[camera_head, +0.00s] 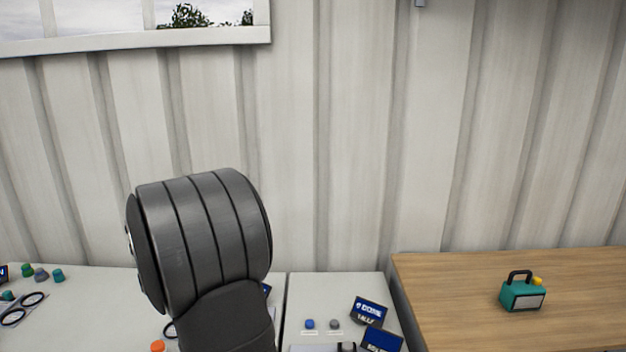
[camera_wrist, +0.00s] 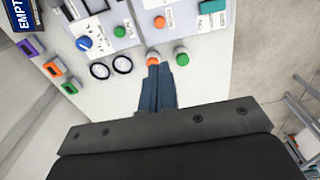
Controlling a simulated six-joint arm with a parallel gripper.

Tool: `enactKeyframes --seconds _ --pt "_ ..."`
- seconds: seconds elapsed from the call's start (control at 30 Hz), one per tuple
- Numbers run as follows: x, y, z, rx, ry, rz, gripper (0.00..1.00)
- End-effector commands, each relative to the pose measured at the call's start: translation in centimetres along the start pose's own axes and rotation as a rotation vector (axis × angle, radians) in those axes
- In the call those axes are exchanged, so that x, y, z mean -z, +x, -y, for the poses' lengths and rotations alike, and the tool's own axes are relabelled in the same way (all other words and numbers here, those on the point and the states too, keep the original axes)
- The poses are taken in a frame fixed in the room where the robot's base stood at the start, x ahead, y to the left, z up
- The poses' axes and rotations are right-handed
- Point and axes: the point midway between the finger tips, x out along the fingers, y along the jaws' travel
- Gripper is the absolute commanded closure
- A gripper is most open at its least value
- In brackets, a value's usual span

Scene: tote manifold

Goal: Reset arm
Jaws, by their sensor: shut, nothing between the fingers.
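My gripper (camera_wrist: 158,82) shows in the wrist view with its blue-grey fingers together and nothing between them. Its fingertips appear close to an orange button (camera_wrist: 153,58) on a light panel (camera_wrist: 208,75); I cannot tell whether they touch it. A green button (camera_wrist: 182,57) is just right of the fingertips. In the head view a dark grey link of my arm (camera_head: 205,235) rises in front of the left console, and my gripper is not visible there.
The left console (camera_head: 90,300) carries several knobs and round gauges. A middle console (camera_head: 300,290) has a blue button (camera_head: 310,324), a grey button (camera_head: 335,324) and dark blue signs (camera_head: 370,310). A teal box (camera_head: 522,295) with a black handle stands on the wooden table (camera_head: 450,290) at right.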

Motion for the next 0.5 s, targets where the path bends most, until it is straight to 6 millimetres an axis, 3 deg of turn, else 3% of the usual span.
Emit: enactKeyframes --seconds 0.37,0.4,0.5 --pt "0.0 7.9 0.0 0.001 -0.005 0.005 1.0" --pt "0.0 8.2 0.0 -0.002 -0.005 0.003 1.0" --pt "0.1 5.6 -0.1 -0.008 -0.006 -0.001 1.0"
